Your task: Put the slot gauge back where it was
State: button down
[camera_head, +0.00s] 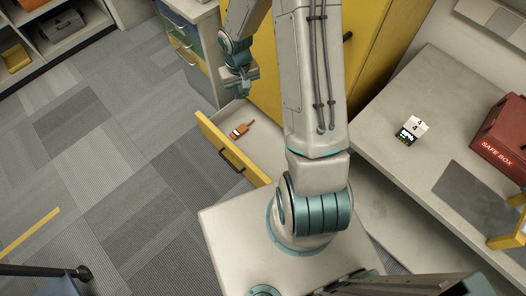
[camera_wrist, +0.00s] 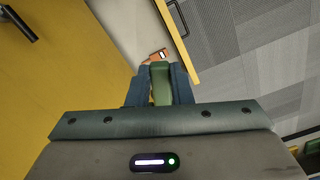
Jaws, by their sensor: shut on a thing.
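My gripper (camera_head: 240,88) hangs above an open yellow-fronted drawer (camera_head: 215,138). In the wrist view the blue fingers of my gripper (camera_wrist: 163,82) are closed on a green, block-like thing (camera_wrist: 160,72), which appears to be the slot gauge. Its lower part is hidden between the fingers, and it is hard to make out in the head view. A small orange thing with a pale patch (camera_head: 241,130) lies on the light drawer floor, below and apart from my gripper. It also shows just beyond the green thing in the wrist view (camera_wrist: 153,57).
A yellow cabinet (camera_head: 385,40) stands behind my arm. Carpeted floor (camera_head: 120,170) is open on the left.

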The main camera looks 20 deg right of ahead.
jog(key=s+d+f+b, duration=0.3)
jog(key=d+f+b, duration=0.3)
jog(key=f+b, duration=0.95)
jog(key=s+d+f+b, duration=0.2)
jog(key=d+f+b, duration=0.65)
jog(key=f, duration=1.25)
jog(key=s+d+f+b, duration=0.3)
jog(key=d+f+b, duration=0.1)
jog(key=f+b, duration=1.35)
jog(key=b, duration=0.3)
send_over(269, 164)
notch_tip(269, 164, down, 8)
jog(key=shift+w+d+r, duration=0.1)
jog(key=shift+d, duration=0.05)
notch_tip(269, 164, down, 4)
jog(key=b, duration=0.2)
jog(key=shift+b, duration=0.35)
